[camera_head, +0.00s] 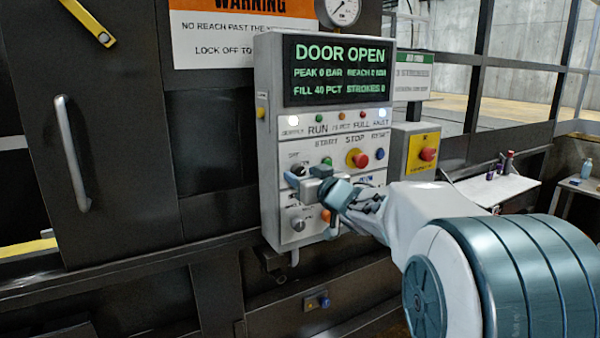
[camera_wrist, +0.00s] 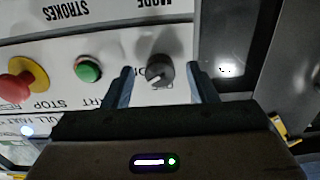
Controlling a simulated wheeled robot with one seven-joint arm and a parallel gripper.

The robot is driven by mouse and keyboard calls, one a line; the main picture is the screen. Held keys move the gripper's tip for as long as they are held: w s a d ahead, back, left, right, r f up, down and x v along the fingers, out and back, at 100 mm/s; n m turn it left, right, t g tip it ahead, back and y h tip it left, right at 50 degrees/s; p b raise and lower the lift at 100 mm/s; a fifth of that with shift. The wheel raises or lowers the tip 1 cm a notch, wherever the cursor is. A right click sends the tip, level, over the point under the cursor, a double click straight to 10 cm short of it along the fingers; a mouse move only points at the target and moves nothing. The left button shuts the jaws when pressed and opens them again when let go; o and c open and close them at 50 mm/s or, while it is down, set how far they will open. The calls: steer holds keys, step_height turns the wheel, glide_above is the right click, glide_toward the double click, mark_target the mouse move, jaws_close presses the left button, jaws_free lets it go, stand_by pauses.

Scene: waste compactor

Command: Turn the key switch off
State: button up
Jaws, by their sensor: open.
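The key switch (camera_head: 297,170) is a small dark knob on the grey control panel (camera_head: 266,130), left of the green START button (camera_head: 327,162), with an OFF label above it. In the wrist view, which is upside down, the knob (camera_wrist: 159,71) has a light pointer line and sits between my two fingers. My gripper (camera_wrist: 163,84) is open, one blue-grey finger on each side of the knob, with visible gaps. In the head view my gripper (camera_head: 312,186) is in front of the panel and partly covers the area below the switch.
The red STOP button (camera_head: 357,158) and blue RESET button (camera_head: 380,154) are to the right. A mode knob (camera_head: 298,224) is below. The display (camera_head: 338,70) reads DOOR OPEN.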

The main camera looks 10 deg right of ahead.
steer(key=shift+w+a, duration=0.2)
steer(key=shift+w, duration=0.45)
steer(key=c, duration=1)
steer(key=shift+o, duration=0.2)
steer(key=shift+n, duration=0.4)
steer(key=n+b, duration=0.3)
steer(key=n, duration=0.1)
steer(key=shift+f+n, duration=0.1)
steer(key=shift+n, duration=0.3)
steer(key=n+b, duration=0.3)
steer(key=n, duration=0.3)
steer(key=shift+n, duration=0.3)
